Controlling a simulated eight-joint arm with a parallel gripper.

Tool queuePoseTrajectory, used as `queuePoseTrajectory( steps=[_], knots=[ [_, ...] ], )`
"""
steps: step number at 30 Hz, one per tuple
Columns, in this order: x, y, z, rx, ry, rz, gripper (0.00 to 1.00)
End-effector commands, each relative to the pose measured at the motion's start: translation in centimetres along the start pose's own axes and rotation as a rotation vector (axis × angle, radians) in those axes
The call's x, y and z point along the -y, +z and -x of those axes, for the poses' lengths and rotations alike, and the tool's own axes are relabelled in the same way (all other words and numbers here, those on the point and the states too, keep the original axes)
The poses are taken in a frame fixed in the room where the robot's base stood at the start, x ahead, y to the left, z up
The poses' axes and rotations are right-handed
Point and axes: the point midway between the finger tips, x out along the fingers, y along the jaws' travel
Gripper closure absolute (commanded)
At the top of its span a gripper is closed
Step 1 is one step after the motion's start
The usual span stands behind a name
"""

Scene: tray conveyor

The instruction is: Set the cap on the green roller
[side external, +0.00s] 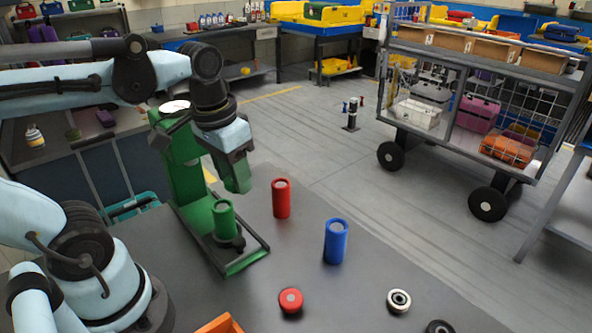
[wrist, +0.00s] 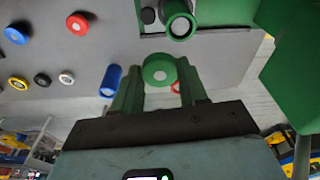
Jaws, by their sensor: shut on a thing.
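The green roller (side external: 224,221) stands upright on the base of a green fixture (side external: 252,262). The wrist view shows the roller's pale open top (wrist: 180,26) near the upper edge. My gripper (side external: 238,182) is above the bench, a little higher than the roller and beyond it to the right. In the wrist view my gripper's green fingers (wrist: 160,88) are shut on a round green cap (wrist: 160,70) with a pale centre. The cap is apart from the roller. In the side view the fingers hide the cap.
A red roller (side external: 281,199) and a blue roller (side external: 335,242) stand on the grey bench. A red cap (side external: 290,299) and a black-and-white cap (side external: 398,300) lie nearer. Blue (wrist: 17,34) and yellow (wrist: 18,83) caps show too. The fixture's green column (side external: 180,165) rises behind the roller.

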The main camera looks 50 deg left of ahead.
Motion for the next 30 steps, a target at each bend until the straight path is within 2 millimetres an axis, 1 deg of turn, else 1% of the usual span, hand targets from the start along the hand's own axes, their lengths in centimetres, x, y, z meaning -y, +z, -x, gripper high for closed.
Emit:
queuePoseTrajectory(
  steps=[1,3,8,21,26,30],
  knots=[
    [1.1,0.4,0.2,0.000,-0.007,0.047,0.86],
    [2.0,0.8,0.5,0.000,-0.014,0.091,0.86],
    [3.2,1.4,0.8,0.000,-0.022,0.147,0.86],
    [3.3,1.5,0.8,0.000,-0.026,0.154,0.86],
    [3.3,1.6,0.0,0.000,-0.025,0.153,0.86],
    [3.3,1.8,-1.1,0.000,-0.025,0.153,0.86]
  ],
)
